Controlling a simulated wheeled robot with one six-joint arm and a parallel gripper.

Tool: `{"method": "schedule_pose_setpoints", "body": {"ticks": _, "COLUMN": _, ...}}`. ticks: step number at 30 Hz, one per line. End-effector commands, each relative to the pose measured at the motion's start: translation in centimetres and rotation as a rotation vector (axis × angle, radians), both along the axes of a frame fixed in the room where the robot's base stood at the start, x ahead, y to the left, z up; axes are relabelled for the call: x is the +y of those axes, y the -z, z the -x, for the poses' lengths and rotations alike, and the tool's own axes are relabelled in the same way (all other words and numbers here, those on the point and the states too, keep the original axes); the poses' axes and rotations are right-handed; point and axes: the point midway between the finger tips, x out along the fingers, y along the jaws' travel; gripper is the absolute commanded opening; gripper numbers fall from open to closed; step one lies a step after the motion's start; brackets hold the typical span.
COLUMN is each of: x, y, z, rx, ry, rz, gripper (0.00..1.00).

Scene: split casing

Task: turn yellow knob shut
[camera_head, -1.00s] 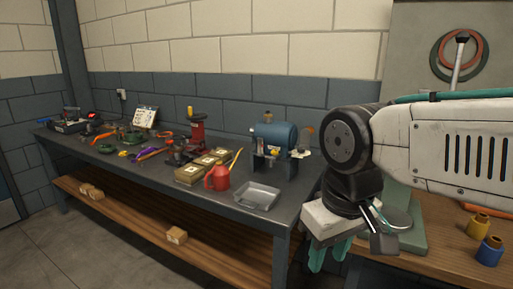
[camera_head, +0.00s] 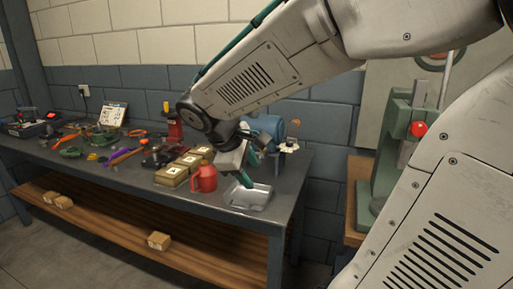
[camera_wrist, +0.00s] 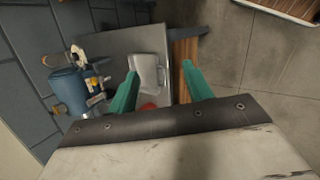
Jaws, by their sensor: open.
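A blue tank-like machine (camera_head: 264,127) stands at the back right of the dark bench, partly behind my arm in the head view. In the wrist view the blue machine (camera_wrist: 70,90) lies left of my jaws, with small yellow fittings (camera_wrist: 93,82) on its side facing them. These are too small to tell which is the knob or how it is turned. My gripper (camera_wrist: 160,74) is open and empty, its teal fingers above the grey metal tray (camera_wrist: 148,72). In the head view my gripper (camera_head: 250,170) hangs over the bench front, apart from the machine.
Several tools lie farther left on the bench. A green press (camera_head: 392,160) with a red knob stands at right. Free floor lies before the bench.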

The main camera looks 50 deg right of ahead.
Motion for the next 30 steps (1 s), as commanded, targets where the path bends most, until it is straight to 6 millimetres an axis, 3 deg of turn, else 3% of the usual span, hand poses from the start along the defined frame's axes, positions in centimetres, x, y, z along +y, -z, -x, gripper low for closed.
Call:
{"method": "schedule_pose_setpoints", "body": {"ticks": 3, "x": -5.3, "y": 0.3, "z": -5.0, "rx": 0.153, "ry": -0.164, "rz": 0.168, "gripper": 0.5}}
{"method": "schedule_pose_setpoints", "body": {"ticks": 9, "x": -13.6, "y": 2.0, "z": -13.1, "rx": 0.443, "ry": -0.466, "rz": 0.407, "gripper": 0.5}}
{"method": "schedule_pose_setpoints", "body": {"ticks": 15, "x": -19.3, "y": 5.1, "z": -19.1, "rx": 0.69, "ry": -0.714, "rz": 0.557, "gripper": 0.5}}
{"method": "schedule_pose_setpoints", "body": {"ticks": 21, "x": -21.6, "y": 6.9, "z": -21.8, "rx": 0.807, "ry": -0.832, "rz": 0.619, "gripper": 0.5}}
{"method": "schedule_pose_setpoints", "body": {"ticks": 30, "x": -25.2, "y": 8.6, "z": -22.4, "rx": 0.822, "ry": -0.844, "rz": 0.626, "gripper": 0.5}}
